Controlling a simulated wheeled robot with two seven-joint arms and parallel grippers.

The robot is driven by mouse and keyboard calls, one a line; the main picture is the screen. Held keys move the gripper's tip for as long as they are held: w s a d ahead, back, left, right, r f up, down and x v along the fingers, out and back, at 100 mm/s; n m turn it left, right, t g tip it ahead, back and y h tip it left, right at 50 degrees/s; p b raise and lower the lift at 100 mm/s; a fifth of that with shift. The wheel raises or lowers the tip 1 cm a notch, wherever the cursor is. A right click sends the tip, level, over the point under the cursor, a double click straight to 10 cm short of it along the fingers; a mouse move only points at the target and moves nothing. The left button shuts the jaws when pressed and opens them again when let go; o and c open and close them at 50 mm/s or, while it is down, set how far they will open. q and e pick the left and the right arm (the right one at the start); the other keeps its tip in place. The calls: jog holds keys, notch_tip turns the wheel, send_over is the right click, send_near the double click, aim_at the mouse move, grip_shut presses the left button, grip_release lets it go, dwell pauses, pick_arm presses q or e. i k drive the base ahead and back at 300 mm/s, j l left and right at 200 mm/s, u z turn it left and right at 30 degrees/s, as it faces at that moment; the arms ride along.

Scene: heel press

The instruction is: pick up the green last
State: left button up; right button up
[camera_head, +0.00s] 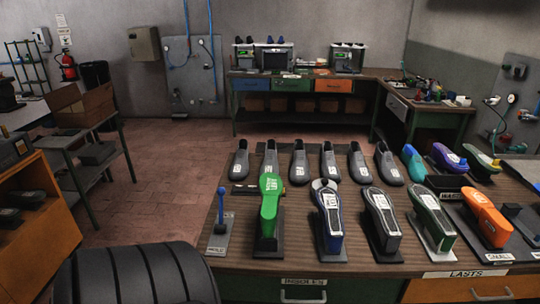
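A bright green last (269,206) with white lettering near its top stands tilted on a black holder at the front left of the wooden table (345,266). A dark green piece (433,220) with a whitish label stands on a light base farther right. Between them are a blue piece (328,212) and a dark grey one (381,213), each with a pale label. An orange last (485,215) lies to the right near a "SMALL" label. Neither of my grippers shows in this view.
Several dark grey shoes (299,160) line the table's back edge. A blue lever (221,207) stands on a plate left of the green last. Purple (447,157) and teal (413,162) pieces sit at the back right. A ribbed black shape (135,275) fills the bottom left.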

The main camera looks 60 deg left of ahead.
aim_at(271, 187)
jog(key=u, duration=0.4)
jog(key=k+u, duration=0.15)
jog(key=u, duration=0.7)
jog(key=k, duration=0.05)
